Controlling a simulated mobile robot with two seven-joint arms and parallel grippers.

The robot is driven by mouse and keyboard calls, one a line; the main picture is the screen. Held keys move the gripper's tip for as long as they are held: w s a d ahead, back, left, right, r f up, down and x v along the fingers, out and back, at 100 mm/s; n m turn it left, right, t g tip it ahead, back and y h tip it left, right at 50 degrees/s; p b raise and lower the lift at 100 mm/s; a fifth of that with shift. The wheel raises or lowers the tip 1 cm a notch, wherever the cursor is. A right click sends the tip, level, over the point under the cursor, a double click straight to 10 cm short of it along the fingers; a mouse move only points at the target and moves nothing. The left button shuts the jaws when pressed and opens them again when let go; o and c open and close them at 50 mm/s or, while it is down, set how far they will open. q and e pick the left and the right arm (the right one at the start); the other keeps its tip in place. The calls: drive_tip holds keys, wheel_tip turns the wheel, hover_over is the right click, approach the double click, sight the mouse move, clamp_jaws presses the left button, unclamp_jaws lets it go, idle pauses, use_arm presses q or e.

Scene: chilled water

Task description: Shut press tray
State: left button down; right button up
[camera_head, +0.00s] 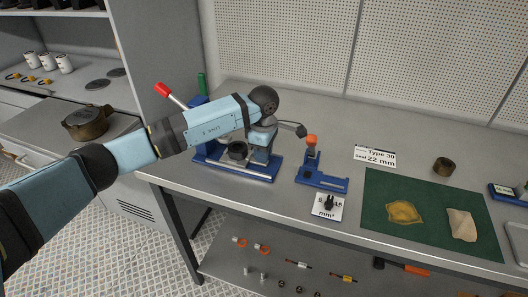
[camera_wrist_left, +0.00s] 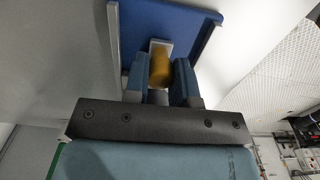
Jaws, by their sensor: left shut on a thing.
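The press stands at the left end of the bench; its blue base (camera_head: 262,174) and red-tipped lever (camera_head: 162,90) show beside and below my left arm. In the left wrist view a blue panel with pale metal edges (camera_wrist_left: 188,22), which looks like part of the press or its tray, lies just beyond my left gripper (camera_wrist_left: 159,75). The gripper's fingers are shut on an amber knob (camera_wrist_left: 160,64) in front of this panel. In the head view my left arm hides much of the press, and I cannot tell how far the tray stands out. My right gripper is not in view.
A blue stand with an orange top (camera_head: 312,140) is right of the press. A small card (camera_head: 328,208) lies in front, a label card (camera_head: 375,156) behind. A green mat (camera_head: 430,207) holds a yellow piece and a tan piece. A brown ring (camera_head: 444,166) stands behind it.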

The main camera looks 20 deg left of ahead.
sight(252, 159)
use_arm(q)
drive_tip(key=a, duration=0.4)
drive_tip(key=shift+w+b, duration=0.1)
drive_tip(key=shift+b, duration=0.25)
drive_tip(key=shift+d, duration=0.15)
drive_tip(key=c, duration=1)
unclamp_jaws()
drive_tip(key=shift+o, duration=0.3)
drive_tip(key=shift+d, duration=0.1)
drive_tip(key=shift+r, duration=0.1)
wheel_tip(252, 159, up, 14)
drive_tip(key=shift+f, duration=0.2)
